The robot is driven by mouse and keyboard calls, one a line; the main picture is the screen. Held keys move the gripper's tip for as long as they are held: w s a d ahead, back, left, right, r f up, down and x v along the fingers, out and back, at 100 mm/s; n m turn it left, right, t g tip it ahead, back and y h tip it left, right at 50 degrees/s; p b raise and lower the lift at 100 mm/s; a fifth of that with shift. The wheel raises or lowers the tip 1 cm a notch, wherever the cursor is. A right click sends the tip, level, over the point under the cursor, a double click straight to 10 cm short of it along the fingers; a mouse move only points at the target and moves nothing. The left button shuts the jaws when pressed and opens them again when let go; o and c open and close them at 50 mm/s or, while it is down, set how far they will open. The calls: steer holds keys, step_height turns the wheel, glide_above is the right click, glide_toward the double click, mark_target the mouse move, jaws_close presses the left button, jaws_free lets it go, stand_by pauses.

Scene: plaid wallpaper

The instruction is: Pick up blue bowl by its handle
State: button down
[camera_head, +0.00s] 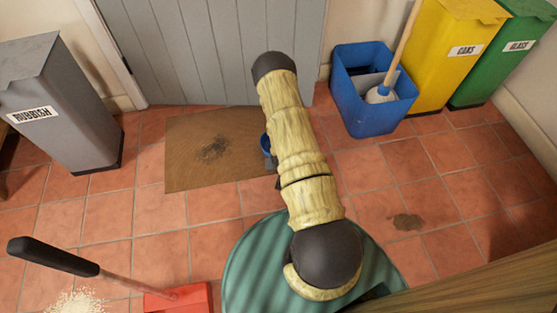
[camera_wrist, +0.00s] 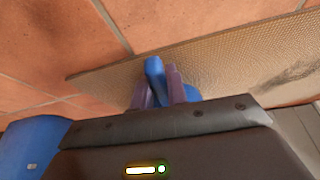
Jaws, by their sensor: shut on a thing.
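The blue bowl (camera_head: 266,143) is mostly hidden behind my arm in the head view; a small blue part shows at the right side of the doormat. My gripper (camera_head: 271,162) is just below that part, also largely hidden by the arm. In the wrist view, my gripper (camera_wrist: 158,88) has its two purple-grey fingers shut on a narrow blue piece (camera_wrist: 154,72), which looks like the bowl's handle. A little more blue shows beside the right finger. The rest of the bowl is hidden by the gripper body. I cannot tell whether the bowl touches the mat.
The brown doormat (camera_head: 190,170) lies before the grey door (camera_head: 200,50). A blue bucket (camera_head: 372,115) with a mop stands right, beside yellow (camera_head: 440,60) and green (camera_head: 505,60) bins. A grey rubbish bin (camera_head: 60,110) stands left. A red dustpan (camera_head: 180,300) lies at the front.

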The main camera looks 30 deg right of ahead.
step_height(320, 180, up, 10)
steer(key=p, duration=0.6)
